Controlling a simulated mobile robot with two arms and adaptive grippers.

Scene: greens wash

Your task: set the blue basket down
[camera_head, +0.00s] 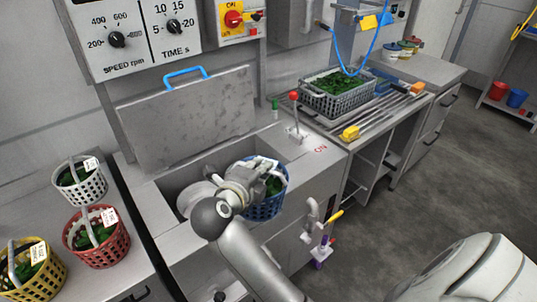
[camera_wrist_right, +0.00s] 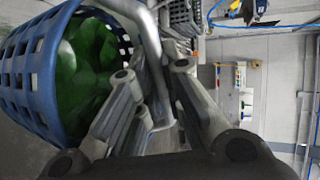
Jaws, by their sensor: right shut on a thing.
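The blue basket (camera_head: 268,209) holds green leaves and is at the right end of the open washer well (camera_head: 180,181). My right gripper (camera_head: 258,172) is shut on its grey handle, and the wrist hides part of the basket. In the right wrist view the basket (camera_wrist_right: 30,75) is on the left, and the handle (camera_wrist_right: 152,45) runs between my fingers (camera_wrist_right: 160,75). I cannot tell whether the basket's bottom touches anything. My left gripper is not in view.
The washer lid (camera_head: 185,120) stands open behind the well. White (camera_head: 82,188), red (camera_head: 105,250) and yellow (camera_head: 38,275) baskets stand on the left counter. A grey crate of greens (camera_head: 345,103) stands on the right rack. A red-knobbed lever (camera_head: 295,115) rises beside the well.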

